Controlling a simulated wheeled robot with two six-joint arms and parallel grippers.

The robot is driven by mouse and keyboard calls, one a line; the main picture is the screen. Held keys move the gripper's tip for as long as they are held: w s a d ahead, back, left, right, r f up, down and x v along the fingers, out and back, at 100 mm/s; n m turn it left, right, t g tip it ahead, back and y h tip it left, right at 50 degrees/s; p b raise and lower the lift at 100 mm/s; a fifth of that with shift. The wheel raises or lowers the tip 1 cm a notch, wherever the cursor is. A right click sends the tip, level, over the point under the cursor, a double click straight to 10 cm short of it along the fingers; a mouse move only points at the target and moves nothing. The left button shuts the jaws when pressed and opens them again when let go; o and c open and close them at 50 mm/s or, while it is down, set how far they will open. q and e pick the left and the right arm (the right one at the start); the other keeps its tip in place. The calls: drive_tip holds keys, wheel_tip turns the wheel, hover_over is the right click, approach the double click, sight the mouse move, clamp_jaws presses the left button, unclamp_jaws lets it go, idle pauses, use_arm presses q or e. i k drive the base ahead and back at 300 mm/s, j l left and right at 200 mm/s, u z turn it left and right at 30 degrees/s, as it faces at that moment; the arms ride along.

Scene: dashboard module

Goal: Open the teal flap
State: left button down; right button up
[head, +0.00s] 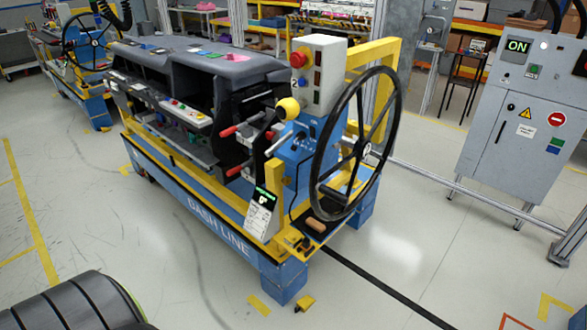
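The dark dashboard module (185,62) sits on a blue and yellow DASH LINE stand (215,225), seen at an angle left of the middle in the head view. Its front has dark open recesses and a pale strip with coloured buttons (185,113). I cannot make out a teal flap clearly; the parts low under the dashboard are small and shadowed. Neither of my grippers shows in the head view.
A large black handwheel (357,143) and a grey control box with a red button (318,75) stand at the stand's right end. A grey ON cabinet (522,120) is at right. A dark ribbed object (65,303) fills the lower left. Floor in front is mostly clear.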

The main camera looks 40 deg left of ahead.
sight(193, 141)
drive_tip(key=u, duration=1.95)
